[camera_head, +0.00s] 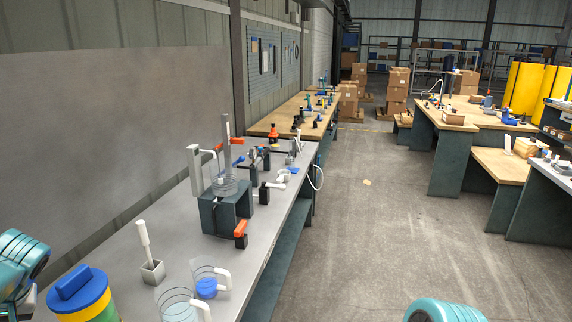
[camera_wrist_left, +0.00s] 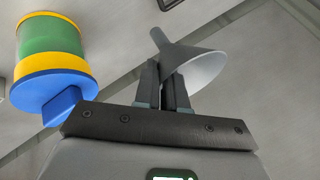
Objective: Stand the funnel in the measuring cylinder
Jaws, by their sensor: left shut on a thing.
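In the left wrist view a pale grey funnel (camera_wrist_left: 200,68) is held at the tips of my left gripper (camera_wrist_left: 163,78), which is shut on it near the neck. Its spout points up and left in that picture, and its wide mouth faces down to the right. The funnel and left gripper do not show in the head view. I cannot pick out the measuring cylinder for sure; a clear round vessel (camera_head: 224,186) sits at a dark block on the bench. My right gripper is out of view.
A yellow, green and blue canister (camera_head: 84,298) stands at the near left; it also shows in the wrist view (camera_wrist_left: 48,52). Two clear handled jugs (camera_head: 176,306) (camera_head: 206,283) and a grey holder with a white-handled tool (camera_head: 152,270) are nearby. Valves and fittings stand farther along the bench.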

